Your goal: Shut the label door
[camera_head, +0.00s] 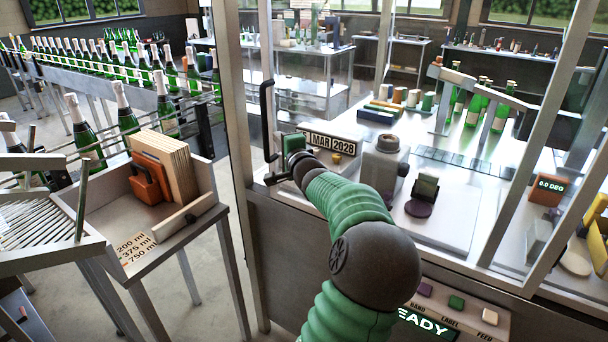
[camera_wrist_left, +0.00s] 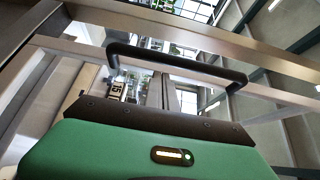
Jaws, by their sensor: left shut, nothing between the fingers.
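The label door's black bar handle (camera_head: 267,115) stands upright beside the grey post at the left of the machine enclosure. In the left wrist view the handle (camera_wrist_left: 178,62) crosses above my green hand, in front of metal rails. The door's clear pane is hard to make out, and I cannot tell how far it stands open. My right gripper is not in view.
A side stand (camera_head: 190,218) with wooden and orange boards is at the left. Green bottles (camera_head: 128,121) line a conveyor behind it. Inside the enclosure are a grey unit (camera_head: 385,165) and a small dark pad (camera_head: 425,190). A button panel (camera_head: 455,310) is at the front.

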